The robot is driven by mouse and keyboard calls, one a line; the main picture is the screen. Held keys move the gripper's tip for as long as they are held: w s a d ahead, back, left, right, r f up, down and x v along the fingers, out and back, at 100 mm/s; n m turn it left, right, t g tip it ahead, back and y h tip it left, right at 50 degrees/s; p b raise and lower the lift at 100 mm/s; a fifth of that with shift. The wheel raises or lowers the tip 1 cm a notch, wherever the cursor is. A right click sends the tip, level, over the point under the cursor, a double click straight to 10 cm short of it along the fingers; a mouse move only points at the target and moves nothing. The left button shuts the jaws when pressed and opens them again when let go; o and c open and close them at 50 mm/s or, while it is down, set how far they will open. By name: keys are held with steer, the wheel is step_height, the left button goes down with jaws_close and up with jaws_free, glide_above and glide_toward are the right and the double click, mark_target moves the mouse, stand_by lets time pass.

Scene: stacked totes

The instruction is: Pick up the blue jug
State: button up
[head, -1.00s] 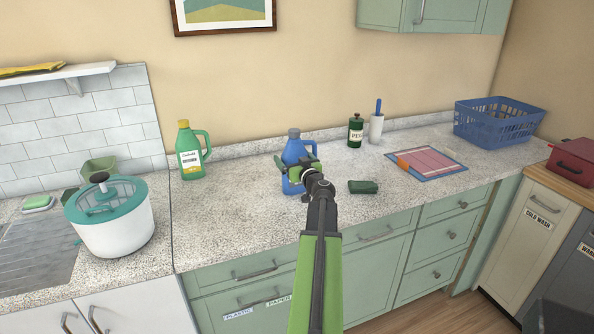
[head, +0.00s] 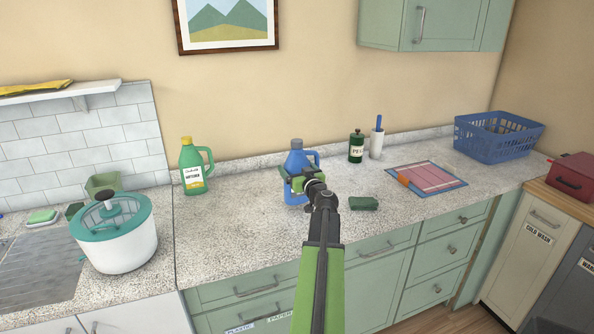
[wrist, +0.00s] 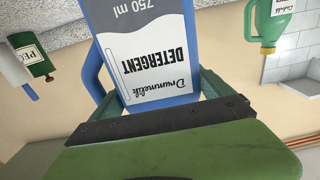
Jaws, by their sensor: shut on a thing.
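The blue jug (head: 296,162) has a grey cap and a handle on its right side, and it is upright at the middle of the counter. My gripper (head: 301,183) is in front of it and shut on its body, hiding part of its front. I cannot tell whether its base touches the counter. In the wrist view the jug (wrist: 180,103) appears upside down, with a white label reading "DETERGENT" and "750 ml". The green gripper fingers (wrist: 160,108) lie on either side of it.
A green jug (head: 192,170) stands to the left, with a white and teal tub (head: 125,250) nearer. A dark green block (head: 363,203), a green bottle (head: 356,147) and a white cylinder with a blue handle (head: 376,142) are to the right. A blue basket (head: 497,142) is farther right.

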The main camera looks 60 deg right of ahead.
steer(key=s+d+r+p, duration=0.4)
steer(key=s+r+p, duration=0.2)
steer(key=s, duration=0.5)
step_height(320, 180, up, 2)
steer(key=shift+r+p, duration=0.1)
steer(key=shift+p, duration=0.3)
